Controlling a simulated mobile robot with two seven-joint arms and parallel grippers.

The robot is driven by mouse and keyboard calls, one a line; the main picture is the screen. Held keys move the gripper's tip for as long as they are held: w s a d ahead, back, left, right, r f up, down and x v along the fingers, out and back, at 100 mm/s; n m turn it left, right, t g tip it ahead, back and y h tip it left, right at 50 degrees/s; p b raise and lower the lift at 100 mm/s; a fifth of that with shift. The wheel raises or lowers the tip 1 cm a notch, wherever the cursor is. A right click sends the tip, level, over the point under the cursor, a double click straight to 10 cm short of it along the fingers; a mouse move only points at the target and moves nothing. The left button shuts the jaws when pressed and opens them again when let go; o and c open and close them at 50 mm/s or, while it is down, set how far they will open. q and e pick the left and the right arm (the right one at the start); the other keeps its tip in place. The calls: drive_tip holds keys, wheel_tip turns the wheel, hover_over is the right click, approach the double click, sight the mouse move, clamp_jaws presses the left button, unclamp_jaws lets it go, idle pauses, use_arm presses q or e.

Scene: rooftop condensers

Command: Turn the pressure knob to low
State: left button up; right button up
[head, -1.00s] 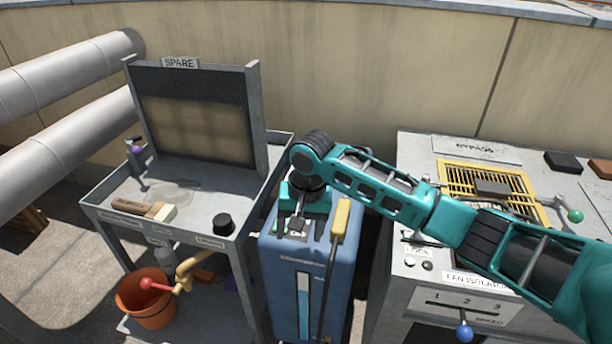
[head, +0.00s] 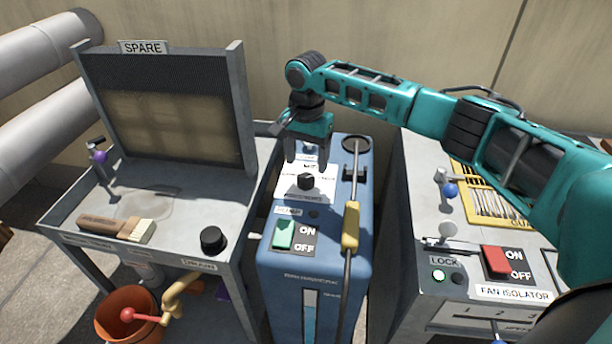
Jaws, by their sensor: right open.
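A small black knob (head: 306,182) stands on a white label plate on top of the blue machine (head: 272,254). It looks like the pressure knob, but the small print around it is too blurred to read and its setting is unclear. My right gripper (head: 307,164) points down just above and behind the knob in the picture. Its two fingers are apart with nothing between them; I cannot tell whether they touch the knob. My left gripper is out of view.
A green ON/OFF switch (head: 283,235) sits in front of the knob. A yellow-handled lance (head: 351,228) stands along the machine's right side. A bench at left holds a brush (head: 117,228) and another black knob (head: 213,240). The fan isolator cabinet (head: 407,225) is at right.

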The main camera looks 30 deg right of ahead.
sight(307, 177)
wheel_tip(307, 177, down, 5)
drive_tip(key=shift+r+b, duration=0.1)
drive_tip(key=shift+b, duration=0.4)
drive_tip(key=c, duration=1.1)
